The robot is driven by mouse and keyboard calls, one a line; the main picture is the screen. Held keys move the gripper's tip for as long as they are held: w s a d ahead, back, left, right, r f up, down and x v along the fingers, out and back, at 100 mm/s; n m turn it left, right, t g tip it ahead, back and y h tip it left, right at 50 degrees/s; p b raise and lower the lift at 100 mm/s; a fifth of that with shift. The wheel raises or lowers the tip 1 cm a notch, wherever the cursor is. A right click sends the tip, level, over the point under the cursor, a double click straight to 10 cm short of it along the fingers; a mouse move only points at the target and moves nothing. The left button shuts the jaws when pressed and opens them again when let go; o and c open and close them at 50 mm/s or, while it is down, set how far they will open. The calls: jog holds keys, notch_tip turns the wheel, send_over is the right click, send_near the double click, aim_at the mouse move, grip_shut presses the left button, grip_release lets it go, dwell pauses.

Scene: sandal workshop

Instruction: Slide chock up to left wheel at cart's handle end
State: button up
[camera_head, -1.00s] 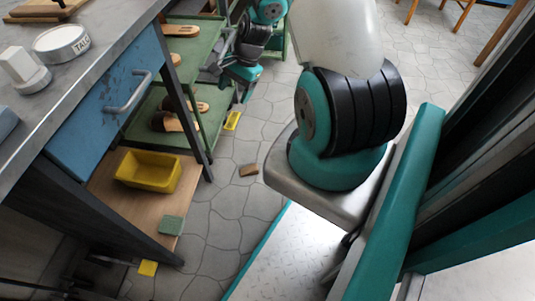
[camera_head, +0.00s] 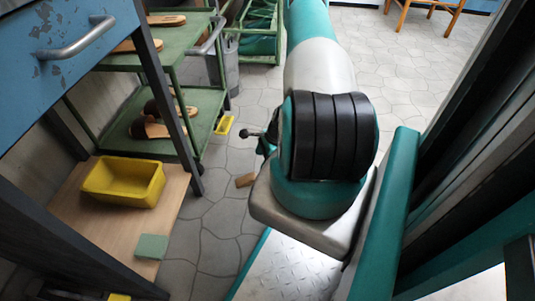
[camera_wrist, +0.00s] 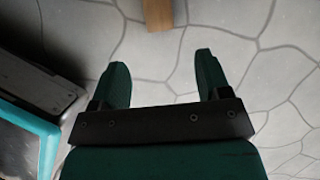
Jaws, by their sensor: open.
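A brown wooden block, which looks like the chock (camera_head: 245,180), lies on the grey stone floor. In the wrist view the chock (camera_wrist: 158,14) shows at the top edge, partly cut off. My gripper (camera_wrist: 160,72) is open and empty, its two green fingers apart and pointing toward the block without touching it. In the head view my arm hides most of the gripper. The green cart (camera_head: 192,108) with sandals on its shelves stands at left, with a grey handle at its upper right. Its wheels are small and hard to make out.
The workbench's lower board (camera_head: 95,230) holds a yellow bin (camera_head: 125,180) and a green pad (camera_head: 152,246). A bench leg (camera_head: 168,95) stands before the cart. Floor right of the cart is open.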

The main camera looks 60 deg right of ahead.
aim_at(241, 177)
jog(key=b+x, duration=0.5)
jog(key=x, duration=0.5)
jog(key=shift+w+a+f, duration=0.1)
jog(key=shift+w+f, duration=0.05)
jog(key=shift+f, duration=0.05)
jog(key=c, duration=1)
jog(key=shift+r+m+p, duration=0.15)
jog(key=shift+m+p, duration=0.15)
jog(key=shift+m, duration=0.2)
jog(key=shift+m+t+h+p, duration=0.5)
jog(key=shift+m+h+p, duration=0.15)
jog(key=shift+m, duration=0.95)
jog(key=shift+w+a, duration=0.25)
jog(key=shift+w, duration=0.4)
jog(key=shift+w+a, duration=0.3)
jog(key=shift+w, duration=0.35)
jog(key=shift+w+a, duration=0.25)
jog(key=shift+w, duration=0.4)
